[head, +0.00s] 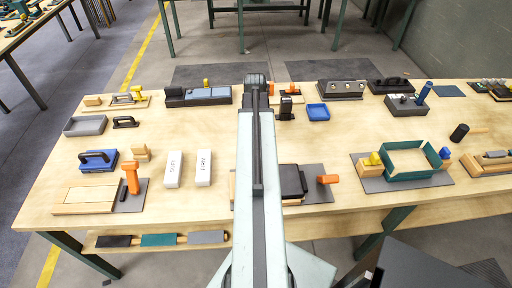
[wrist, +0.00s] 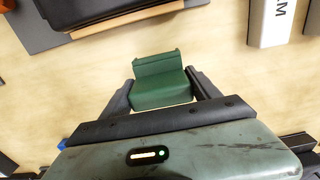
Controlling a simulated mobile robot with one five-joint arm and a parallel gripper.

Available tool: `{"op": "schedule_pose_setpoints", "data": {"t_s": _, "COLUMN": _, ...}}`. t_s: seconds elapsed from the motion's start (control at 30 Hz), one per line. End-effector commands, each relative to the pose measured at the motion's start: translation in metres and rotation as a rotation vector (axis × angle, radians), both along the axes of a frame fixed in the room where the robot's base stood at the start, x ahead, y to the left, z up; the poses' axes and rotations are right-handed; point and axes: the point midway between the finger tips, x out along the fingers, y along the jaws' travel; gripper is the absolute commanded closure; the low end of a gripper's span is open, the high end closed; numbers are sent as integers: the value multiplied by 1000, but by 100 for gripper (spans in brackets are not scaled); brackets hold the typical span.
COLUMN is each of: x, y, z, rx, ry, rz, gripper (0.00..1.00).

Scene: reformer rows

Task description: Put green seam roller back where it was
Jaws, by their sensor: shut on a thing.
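In the wrist view, a green thing (wrist: 162,92), which I take to be the green seam roller, sits between the two dark fingers of my gripper (wrist: 160,84). My gripper is shut on it. It shows as a blocky green body with a raised ridge along its upper edge; no roller wheel can be made out. Pale wooden table top (wrist: 215,50) lies behind it. How far it is above the table I cannot tell. In the head view my arm runs over the middle of the table and hides the gripper and the held thing.
Two white boxes (head: 203,168) stand left of my arm. A black case (head: 292,181) on a grey mat (head: 317,192) lies right of it. A blue tray (head: 318,112), a grey tray (head: 85,125) and a green-walled frame (head: 400,145) are farther out. Bare wood shows between them.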

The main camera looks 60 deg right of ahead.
Motion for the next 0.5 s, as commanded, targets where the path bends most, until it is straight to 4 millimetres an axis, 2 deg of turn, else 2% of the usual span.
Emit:
{"op": "schedule_pose_setpoints", "data": {"t_s": 0.07, "x": 0, "y": 0, "z": -3, "rx": 0, "ry": 0, "rz": -1, "gripper": 73}}
{"op": "schedule_pose_setpoints", "data": {"t_s": 0.3, "x": 0, "y": 0, "z": -39, "rx": 0, "ry": 0, "rz": -1, "gripper": 73}}
{"op": "schedule_pose_setpoints", "data": {"t_s": 0.5, "x": -1, "y": 0, "z": -34, "rx": 0, "ry": 0, "rz": -2, "gripper": 73}}
